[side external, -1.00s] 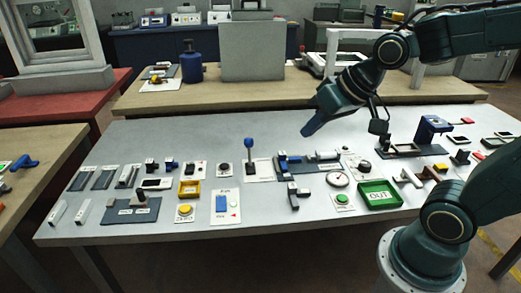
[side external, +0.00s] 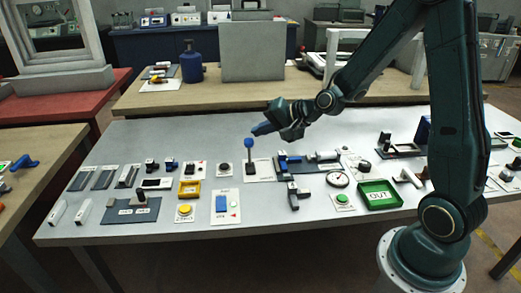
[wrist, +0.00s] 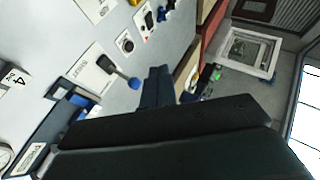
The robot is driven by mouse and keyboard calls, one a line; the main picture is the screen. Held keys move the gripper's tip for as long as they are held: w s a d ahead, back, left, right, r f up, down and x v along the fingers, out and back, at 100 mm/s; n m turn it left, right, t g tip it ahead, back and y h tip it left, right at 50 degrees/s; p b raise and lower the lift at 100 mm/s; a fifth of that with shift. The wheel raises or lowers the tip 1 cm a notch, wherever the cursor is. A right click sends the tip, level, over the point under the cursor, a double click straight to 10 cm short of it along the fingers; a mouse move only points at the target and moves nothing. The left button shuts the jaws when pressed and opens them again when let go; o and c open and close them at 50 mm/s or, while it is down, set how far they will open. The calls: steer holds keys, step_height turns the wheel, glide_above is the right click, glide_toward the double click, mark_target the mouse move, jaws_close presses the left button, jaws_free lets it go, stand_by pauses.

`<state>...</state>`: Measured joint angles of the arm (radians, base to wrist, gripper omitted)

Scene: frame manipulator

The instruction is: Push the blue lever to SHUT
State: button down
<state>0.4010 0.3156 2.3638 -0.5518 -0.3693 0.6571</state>
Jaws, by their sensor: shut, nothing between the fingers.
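The blue lever (side external: 249,145) has a round blue knob on a dark stem. It stands roughly upright on a white plate (side external: 262,171) in the middle of the table. In the wrist view the blue knob (wrist: 134,83) shows just left of my fingers, with its labelled plate (wrist: 93,69) beyond; the lettering is too small to read. My gripper (side external: 262,129) is shut and empty. It is above and slightly right of the knob, close to it; I cannot tell whether they touch. In the wrist view my fingers (wrist: 158,82) are together.
A grey block fixture (side external: 305,167) with blue and metal parts lies just right of the lever. A dark knob panel (side external: 224,170) stands to its left. A green OUT tray (side external: 379,194) is at the front right. The table behind the lever is clear.

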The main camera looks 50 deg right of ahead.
mark_target(249, 152)
steer(key=w+d+f+m+t+h, duration=0.2)
steer(key=d+f+m+h, duration=0.2)
steer(key=d+f+m, duration=0.6)
steer(key=shift+w+d+f+m, duration=0.25)
steer(key=shift+d+f+m, duration=0.15)
steer(key=shift+d, duration=0.3)
steer(key=shift+w, duration=0.1)
steer(key=shift+x, duration=4.85)
